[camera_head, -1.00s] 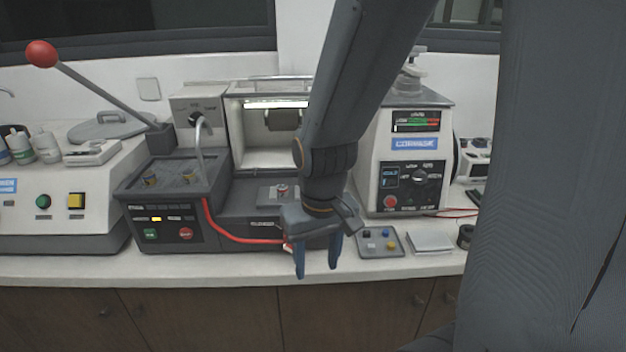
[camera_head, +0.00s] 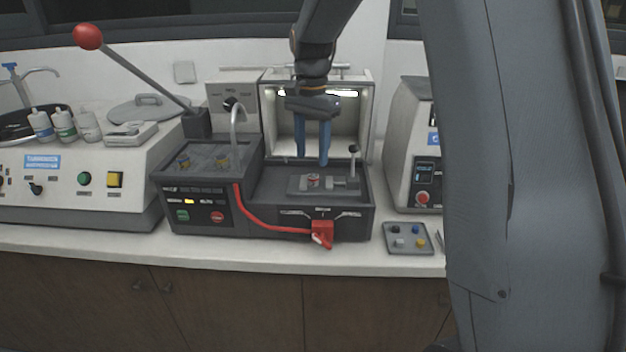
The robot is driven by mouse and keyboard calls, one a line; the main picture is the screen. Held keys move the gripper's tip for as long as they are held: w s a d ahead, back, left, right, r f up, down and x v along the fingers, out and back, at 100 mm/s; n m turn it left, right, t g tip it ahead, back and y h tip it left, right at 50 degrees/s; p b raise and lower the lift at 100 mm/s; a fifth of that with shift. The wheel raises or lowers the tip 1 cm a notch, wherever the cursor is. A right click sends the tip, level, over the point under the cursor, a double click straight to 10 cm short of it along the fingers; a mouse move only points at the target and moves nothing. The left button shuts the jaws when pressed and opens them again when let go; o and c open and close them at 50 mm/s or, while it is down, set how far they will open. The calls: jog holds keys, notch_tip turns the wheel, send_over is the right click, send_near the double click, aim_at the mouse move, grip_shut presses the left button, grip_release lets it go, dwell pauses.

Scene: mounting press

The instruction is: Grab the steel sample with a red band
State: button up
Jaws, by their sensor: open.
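The steel sample with a red band (camera_head: 313,181) is a small cylinder standing on a grey plate (camera_head: 298,188) in the tray of the middle machine. A small lever with a dark knob stands on the plate just to its right. My gripper (camera_head: 312,162) points down above the sample, with its two blue fingers open and nothing between them. The fingertips appear a little above and behind the sample. The exact gap in depth is hard to tell.
The lit machine chamber (camera_head: 345,124) stands behind my gripper. A small tray (camera_head: 407,238) lies at right.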

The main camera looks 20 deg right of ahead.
aim_at(314, 176)
jog(key=f+p, duration=0.1)
jog(key=f, duration=0.2)
jog(key=f+p, duration=0.1)
jog(key=f, duration=0.1)
jog(key=shift+s+d+f, duration=0.1)
jog(key=shift+d+f, duration=0.1)
jog(key=shift+f, duration=0.2)
grip_shut()
